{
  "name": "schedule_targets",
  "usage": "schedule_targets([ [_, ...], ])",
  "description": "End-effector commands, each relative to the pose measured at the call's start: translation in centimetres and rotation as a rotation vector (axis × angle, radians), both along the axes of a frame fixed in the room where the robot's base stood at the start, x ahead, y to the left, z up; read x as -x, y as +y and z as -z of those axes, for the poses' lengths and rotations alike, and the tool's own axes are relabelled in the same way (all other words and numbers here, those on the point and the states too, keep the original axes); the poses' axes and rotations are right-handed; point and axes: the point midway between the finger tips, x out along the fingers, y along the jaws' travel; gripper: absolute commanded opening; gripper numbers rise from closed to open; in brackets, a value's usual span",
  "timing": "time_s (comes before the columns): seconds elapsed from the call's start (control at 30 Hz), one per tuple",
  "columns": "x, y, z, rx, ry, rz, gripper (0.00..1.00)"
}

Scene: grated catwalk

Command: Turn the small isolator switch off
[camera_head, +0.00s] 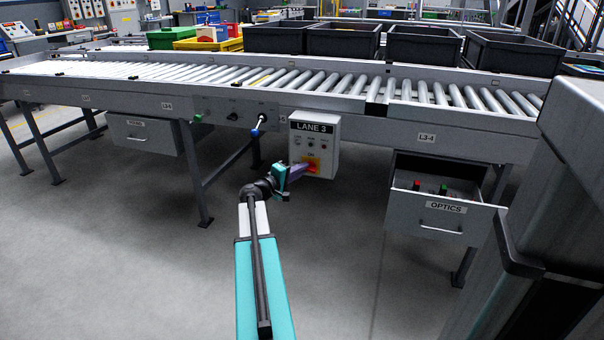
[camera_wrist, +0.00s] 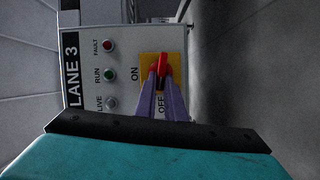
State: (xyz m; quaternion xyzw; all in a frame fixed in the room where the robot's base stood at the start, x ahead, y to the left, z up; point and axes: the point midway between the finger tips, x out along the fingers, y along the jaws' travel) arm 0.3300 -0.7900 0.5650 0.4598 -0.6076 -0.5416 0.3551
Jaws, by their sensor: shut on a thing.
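The small isolator switch has a red handle (camera_wrist: 163,68) on a yellow plate (camera_wrist: 147,60), on the front of the grey LANE 3 box (camera_head: 325,130). In the wrist view, the panel appears turned sideways, with ON left of the plate and OFF below it. My gripper (camera_wrist: 161,79) is shut on the red handle, its purple fingers on either side. The fingers hide part of the handle, so I cannot tell which mark it points to. In the head view, my gripper (camera_head: 308,168) reaches the yellow plate at the lower part of the box.
A roller conveyor (camera_head: 270,85) runs above and behind the box. An open drawer marked OPTICS (camera_head: 440,222) stands to the right, and a closed drawer (camera_head: 142,135) to the left. A conveyor leg (camera_head: 196,175) stands left of my arm. The floor in front is clear.

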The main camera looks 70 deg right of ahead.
Motion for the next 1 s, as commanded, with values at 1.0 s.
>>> schedule_targets([
  [1.0,-0.13,0.05,0.49,0.010,0.191,-0.002,0.28],
])
